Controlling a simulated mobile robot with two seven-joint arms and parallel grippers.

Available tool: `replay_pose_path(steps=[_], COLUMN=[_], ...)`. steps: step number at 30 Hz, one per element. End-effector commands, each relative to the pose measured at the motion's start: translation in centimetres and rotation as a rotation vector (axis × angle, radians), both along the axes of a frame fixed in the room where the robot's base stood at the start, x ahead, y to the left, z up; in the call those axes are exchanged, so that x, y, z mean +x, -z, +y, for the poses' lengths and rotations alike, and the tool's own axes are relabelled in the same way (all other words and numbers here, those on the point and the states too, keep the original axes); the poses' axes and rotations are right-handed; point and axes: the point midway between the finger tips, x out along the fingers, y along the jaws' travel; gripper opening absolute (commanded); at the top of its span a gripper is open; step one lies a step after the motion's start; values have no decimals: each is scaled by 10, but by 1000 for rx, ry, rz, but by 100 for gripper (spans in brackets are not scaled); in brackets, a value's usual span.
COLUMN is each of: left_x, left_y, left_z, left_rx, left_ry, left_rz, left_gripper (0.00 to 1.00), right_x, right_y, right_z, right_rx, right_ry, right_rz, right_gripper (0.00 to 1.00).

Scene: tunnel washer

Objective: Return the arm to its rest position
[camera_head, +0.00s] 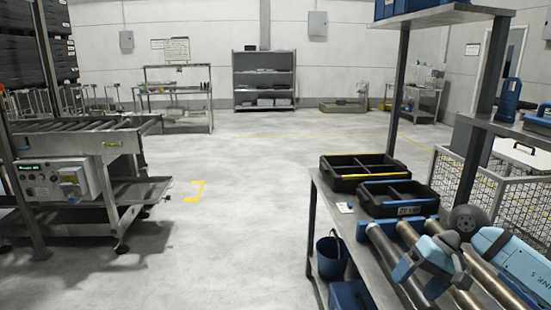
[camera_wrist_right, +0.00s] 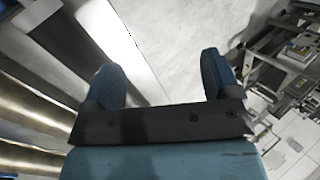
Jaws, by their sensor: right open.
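My right arm comes in from the lower right in the head view, light blue and grey. My right gripper (camera_head: 422,262) shows over the right end of the workbench, above long metal cylinders (camera_head: 388,250) lying there. In the right wrist view the two blue fingers of the gripper (camera_wrist_right: 160,78) stand wide apart. Nothing is between them; pale floor shows through the gap. I cannot tell the exact height of the gripper above the cylinders. My left gripper is not in view.
The workbench (camera_head: 333,205) carries two black divided bins (camera_head: 398,209). A blue bucket (camera_head: 330,268) is below. A wire mesh cage (camera_head: 524,205) stands to the right, beside a shelf upright (camera_head: 481,115). A roller conveyor (camera_head: 80,138) stands left. The middle floor is clear.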

Motion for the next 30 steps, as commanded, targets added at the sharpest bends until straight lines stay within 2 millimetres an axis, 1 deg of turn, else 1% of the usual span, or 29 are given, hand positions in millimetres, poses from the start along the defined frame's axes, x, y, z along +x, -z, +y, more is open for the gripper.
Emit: replay_pose_path(steps=[1, 2, 3, 4, 5, 6, 8, 9, 10, 11, 12, 14, 15, 17, 18, 20, 21, 23, 24, 26, 27, 29, 30], left_x=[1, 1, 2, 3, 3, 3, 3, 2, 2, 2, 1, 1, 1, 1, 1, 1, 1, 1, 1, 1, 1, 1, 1], left_y=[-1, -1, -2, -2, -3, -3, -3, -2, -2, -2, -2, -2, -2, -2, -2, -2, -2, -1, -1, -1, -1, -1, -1], left_z=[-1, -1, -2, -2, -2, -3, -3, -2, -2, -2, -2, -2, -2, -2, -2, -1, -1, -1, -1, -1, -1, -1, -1], left_rx=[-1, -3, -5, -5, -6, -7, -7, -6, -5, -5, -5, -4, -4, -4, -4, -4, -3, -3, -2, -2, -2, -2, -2], left_ry=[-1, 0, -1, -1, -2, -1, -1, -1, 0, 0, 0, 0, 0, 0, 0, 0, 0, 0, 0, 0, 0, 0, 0], left_rz=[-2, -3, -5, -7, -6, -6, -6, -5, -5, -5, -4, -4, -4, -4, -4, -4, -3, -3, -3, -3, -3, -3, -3], left_gripper=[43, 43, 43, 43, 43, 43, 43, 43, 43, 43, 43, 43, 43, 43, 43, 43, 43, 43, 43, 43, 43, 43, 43], right_x=[-10, -15, -23, -30, -37, -46, -59, -67, -72, -76, -80, -84, -86, -89, -91, -95, -99, -109, -115, -128, -137, -151, -162], right_y=[12, 16, 22, 25, 26, 27, 26, 24, 22, 20, 17, 17, 18, 24, 31, 47, 60, 83, 97, 118, 132, 150, 163], right_z=[25, 40, 61, 77, 93, 114, 141, 156, 165, 171, 178, 183, 183, 181, 177, 168, 162, 152, 147, 140, 137, 133, 132], right_rx=[94, 159, 254, 329, 407, 515, 679, 787, 863, 934, 1021, 1136, 1206, 1308, 1369, 1449, -1397, -1184, -1070, -921, -838, -726, -657], right_ry=[47, 87, 148, 197, 250, 328, 455, 543, 608, 673, 753, 865, 936, 1042, 1106, 1187, -1149, -969, -864, -723, -640, -521, -446], right_rz=[54, 91, 156, 213, 279, 382, 571, 716, 833, 951, 1108, 1356, 1531, 1826, 2039, 2376, -2440, -2263, -2154, -1999, -1900, -1759, -1667], right_gripper=[82, 82, 82, 82, 82, 82, 82, 82, 82, 82, 82, 82, 82, 82, 82, 82, 82, 82, 82, 82, 82, 82, 82])
